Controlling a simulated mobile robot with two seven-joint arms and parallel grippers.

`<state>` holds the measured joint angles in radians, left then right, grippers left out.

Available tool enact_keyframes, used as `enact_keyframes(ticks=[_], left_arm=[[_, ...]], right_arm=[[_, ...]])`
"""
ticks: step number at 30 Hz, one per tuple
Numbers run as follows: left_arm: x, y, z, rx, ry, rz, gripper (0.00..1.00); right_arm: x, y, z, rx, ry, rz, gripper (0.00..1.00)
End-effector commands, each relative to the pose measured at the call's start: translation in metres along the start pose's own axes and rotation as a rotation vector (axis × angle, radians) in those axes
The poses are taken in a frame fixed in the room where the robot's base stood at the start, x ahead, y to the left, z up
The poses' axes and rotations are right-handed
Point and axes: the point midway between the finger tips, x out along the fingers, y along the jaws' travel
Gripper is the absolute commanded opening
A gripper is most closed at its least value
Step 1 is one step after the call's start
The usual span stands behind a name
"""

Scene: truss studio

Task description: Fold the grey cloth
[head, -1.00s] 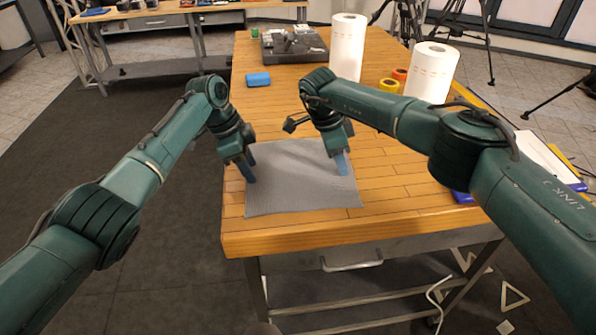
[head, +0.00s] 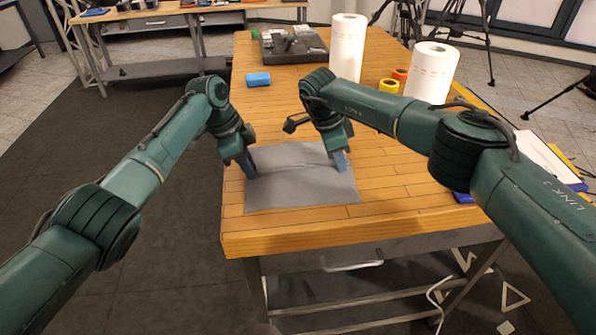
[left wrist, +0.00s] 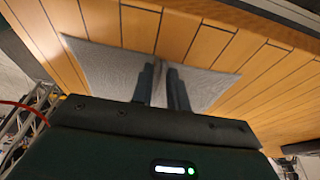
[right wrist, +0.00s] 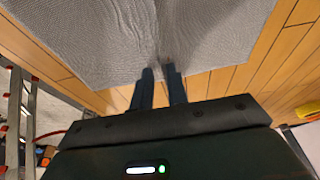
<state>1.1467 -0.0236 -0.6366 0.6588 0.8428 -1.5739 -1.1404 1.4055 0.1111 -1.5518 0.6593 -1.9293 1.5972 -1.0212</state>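The grey cloth (head: 300,195) lies spread on the near end of the wooden table, with a shallow crease running between my two grippers. My left gripper (head: 250,172) is at the cloth's left edge. In the left wrist view its fingers (left wrist: 161,80) close on a pinched bit of cloth (left wrist: 105,70). My right gripper (head: 341,166) is at the right edge. In the right wrist view, wrinkles in the cloth (right wrist: 110,45) run to the narrow gap between its fingers (right wrist: 158,78). The exact amount of cloth gripped is hidden.
Behind are a blue block (head: 258,79), a dark tray (head: 294,47), two paper rolls (head: 347,48) (head: 431,73), and yellow (head: 389,86) and orange (head: 400,75) tape rolls.

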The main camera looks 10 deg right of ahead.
Motion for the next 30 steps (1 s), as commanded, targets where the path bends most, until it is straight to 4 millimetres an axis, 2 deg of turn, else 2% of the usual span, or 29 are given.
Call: enact_keyframes(ticks=[11,30], left_arm=[[0.0011,0.0004,0.0009,-0.001,-0.002,0.002,0.00],[-0.0012,0.0003,0.0004,-0.001,-0.002,0.002,0.00]], right_arm=[[0.0002,0.0000,-0.0002,0.000,0.000,0.000,0.00],[-0.0022,-0.0001,-0.0008,0.000,0.000,0.000,0.00]])
